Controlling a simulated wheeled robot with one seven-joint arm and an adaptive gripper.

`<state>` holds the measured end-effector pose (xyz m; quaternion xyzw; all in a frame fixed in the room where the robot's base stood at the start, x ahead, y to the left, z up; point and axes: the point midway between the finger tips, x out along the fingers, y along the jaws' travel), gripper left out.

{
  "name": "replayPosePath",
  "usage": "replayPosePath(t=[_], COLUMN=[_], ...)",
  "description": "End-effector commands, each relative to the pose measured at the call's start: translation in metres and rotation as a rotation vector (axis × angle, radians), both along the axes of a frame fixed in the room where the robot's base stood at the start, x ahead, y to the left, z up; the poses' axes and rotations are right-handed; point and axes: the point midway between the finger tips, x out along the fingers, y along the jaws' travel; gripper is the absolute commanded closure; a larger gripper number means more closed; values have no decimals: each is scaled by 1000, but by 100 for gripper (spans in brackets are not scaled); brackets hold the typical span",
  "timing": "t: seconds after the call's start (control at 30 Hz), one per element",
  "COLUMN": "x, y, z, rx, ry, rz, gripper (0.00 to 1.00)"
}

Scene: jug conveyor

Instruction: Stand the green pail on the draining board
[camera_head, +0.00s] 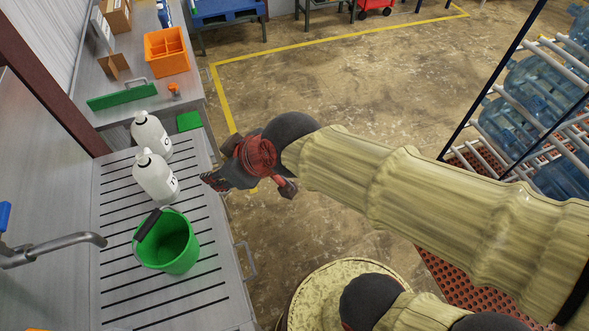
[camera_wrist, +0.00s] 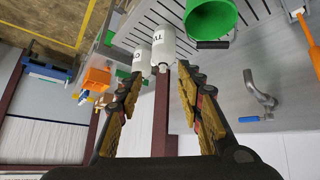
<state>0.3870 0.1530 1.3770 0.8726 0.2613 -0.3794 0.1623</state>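The green pail (camera_head: 178,248) stands upright on the slotted grey draining board (camera_head: 112,222), near its right edge, in the head view. Its black-gripped handle leans over the rim toward the upper left. The pail also shows at the top of the wrist view (camera_wrist: 208,20), partly cut off by the frame. My gripper (camera_head: 214,180) is above and beyond the pail, by the board's right edge, apart from it. In the wrist view the fingers of my gripper (camera_wrist: 158,78) are spread with nothing held between them.
Two white bottles (camera_head: 157,178) (camera_head: 150,135) stand on the board behind the pail. A tap (camera_head: 55,247) reaches in from the left. An orange crate (camera_head: 166,52) and a green strip (camera_head: 122,96) lie farther back. A rack of blue water jugs (camera_head: 535,90) stands right; floor between is clear.

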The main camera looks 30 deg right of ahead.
Motion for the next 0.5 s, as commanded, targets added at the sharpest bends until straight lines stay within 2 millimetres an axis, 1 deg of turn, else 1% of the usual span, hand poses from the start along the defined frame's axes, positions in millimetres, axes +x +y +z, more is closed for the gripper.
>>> replayPosePath(t=[0.03,0.07,0.1,0.2,0.3,0.33,0.4,0.5], x=[-9,-16,-25,-49,-70,-76,-85,-91], y=[-26,-40,-58,-99,-129,-135,-146,-154], z=[5,5,6,7,8,8,8,8], rx=[7,9,12,13,11,11,11,10], ry=[34,60,92,162,209,220,236,250], rz=[-83,-132,-200,-365,-501,-532,-587,-626], gripper=[63,63,63,63,63,63,63,63])
